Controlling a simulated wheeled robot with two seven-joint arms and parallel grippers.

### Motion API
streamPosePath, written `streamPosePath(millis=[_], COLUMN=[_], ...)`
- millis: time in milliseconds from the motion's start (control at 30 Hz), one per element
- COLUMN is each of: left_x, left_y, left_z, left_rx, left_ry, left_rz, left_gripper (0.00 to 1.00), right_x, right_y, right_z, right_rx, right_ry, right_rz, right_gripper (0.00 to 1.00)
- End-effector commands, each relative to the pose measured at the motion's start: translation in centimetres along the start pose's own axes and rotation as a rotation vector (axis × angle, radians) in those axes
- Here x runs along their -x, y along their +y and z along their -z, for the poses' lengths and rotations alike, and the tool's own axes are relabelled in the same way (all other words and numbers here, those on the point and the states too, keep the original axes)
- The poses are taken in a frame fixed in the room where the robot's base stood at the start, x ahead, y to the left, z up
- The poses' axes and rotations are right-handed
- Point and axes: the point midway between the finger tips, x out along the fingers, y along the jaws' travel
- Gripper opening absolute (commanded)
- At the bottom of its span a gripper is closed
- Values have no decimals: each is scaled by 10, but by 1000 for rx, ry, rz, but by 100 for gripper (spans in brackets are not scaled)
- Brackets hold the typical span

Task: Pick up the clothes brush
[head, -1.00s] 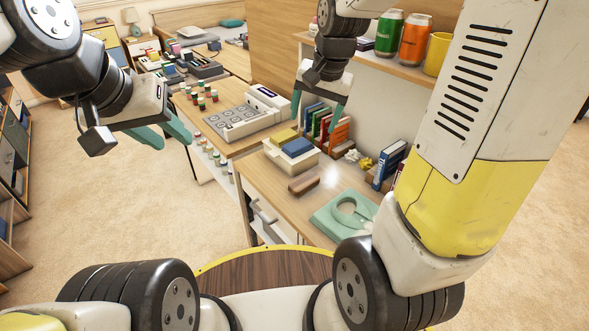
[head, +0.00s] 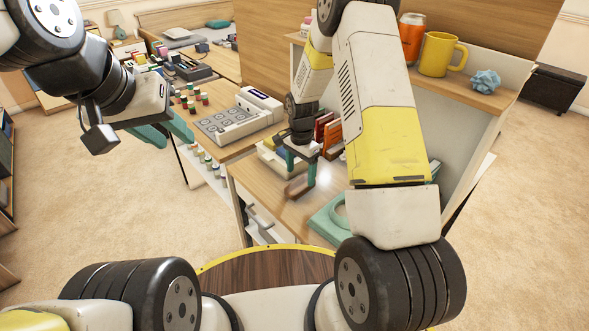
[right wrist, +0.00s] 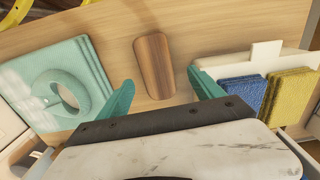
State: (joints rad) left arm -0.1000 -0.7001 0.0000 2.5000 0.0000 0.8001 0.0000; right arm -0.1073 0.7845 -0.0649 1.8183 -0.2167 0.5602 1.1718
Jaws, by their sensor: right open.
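The clothes brush appears as a brown wooden block with rounded ends. It lies on the desk in the right wrist view (right wrist: 154,67), beyond and between the fingertips. In the head view the brush (head: 297,189) is partly hidden by my right gripper (head: 299,178). My right gripper is open, with its teal fingers pointing down at the brush and apart from it in the right wrist view (right wrist: 162,92). My left gripper (head: 172,139) is open and empty, held up at the left, away from the brush.
Books (head: 330,135) stand behind. A shelf with a yellow mug (head: 440,54) rises over the desk.

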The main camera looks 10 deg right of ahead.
Motion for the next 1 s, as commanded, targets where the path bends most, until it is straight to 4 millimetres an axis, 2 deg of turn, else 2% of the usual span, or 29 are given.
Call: streamPosePath(millis=[167, 400, 667, 1000], left_x=[0, 0, 0, 0], left_y=[0, 0, 0, 0], left_z=[0, 0, 0, 0], left_rx=[0, 0, 0, 0], left_ry=[0, 0, 0, 0], left_rz=[0, 0, 0, 0], left_gripper=[36, 36, 36, 36], right_x=[-16, -51, -54, -54], right_y=[3, 5, 4, 4], right_z=[-2, -4, -3, -3], right_rx=[0, 1, 1, 1], right_ry=[-2, -1, 0, 0], right_rz=[-2, -1, 1, 1], right_gripper=[76, 76, 76, 10])
